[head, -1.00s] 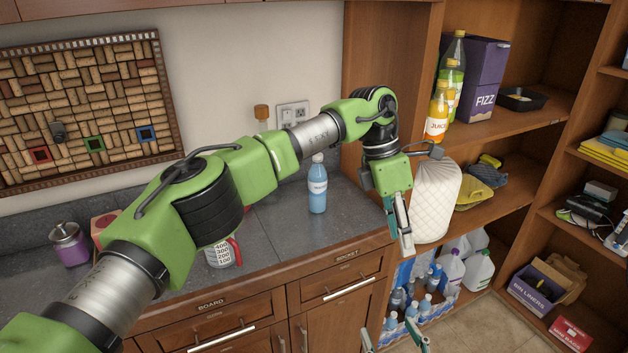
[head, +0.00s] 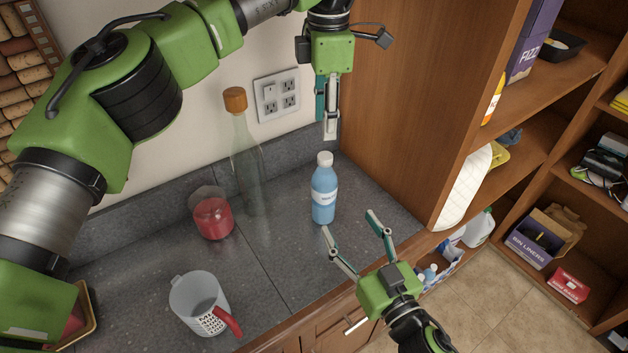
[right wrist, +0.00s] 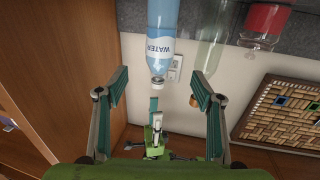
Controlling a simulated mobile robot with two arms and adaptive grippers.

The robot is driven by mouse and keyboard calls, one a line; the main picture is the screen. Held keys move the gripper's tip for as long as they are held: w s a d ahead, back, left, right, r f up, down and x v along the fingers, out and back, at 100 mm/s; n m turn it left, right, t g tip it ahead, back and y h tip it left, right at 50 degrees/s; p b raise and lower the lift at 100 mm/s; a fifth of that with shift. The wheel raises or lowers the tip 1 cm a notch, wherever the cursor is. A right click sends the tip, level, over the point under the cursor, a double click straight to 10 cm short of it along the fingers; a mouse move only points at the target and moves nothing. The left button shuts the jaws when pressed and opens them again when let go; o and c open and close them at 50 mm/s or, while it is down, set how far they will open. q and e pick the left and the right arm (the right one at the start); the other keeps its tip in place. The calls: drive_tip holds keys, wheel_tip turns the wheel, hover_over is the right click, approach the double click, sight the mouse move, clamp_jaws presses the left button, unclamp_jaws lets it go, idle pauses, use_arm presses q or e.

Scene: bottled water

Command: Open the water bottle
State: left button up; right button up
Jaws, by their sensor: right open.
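The water bottle (head: 324,198) stands upright on the dark counter. It is blue with a white label and a white cap (head: 325,158). My right gripper (head: 348,222) is open and empty in front of it, fingers spread toward the bottle. In the right wrist view the bottle (right wrist: 161,30) shows upside down, its cap (right wrist: 157,82) between the open fingers in the picture; contact is not visible. My left gripper (head: 329,125) points down above and apart from the cap in the head view. Its fingers overlap edge-on, so its opening is unclear. It also shows in the right wrist view (right wrist: 155,110).
A tall corked glass bottle (head: 246,165) and a red jar (head: 212,218) stand left of the water bottle. A measuring cup (head: 196,300) is nearer the front. A wooden cabinet side (head: 425,90) rises close on the right. The counter around the bottle is mostly clear.

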sight(330, 193)
use_arm(q)
drive_tip(key=shift+s+d+r, duration=0.15)
drive_tip(key=shift+s, duration=0.1)
use_arm(e)
drive_tip(key=x, duration=1.3)
drive_tip(key=shift+w+a, duration=0.1)
drive_tip(key=shift+w, duration=0.1)
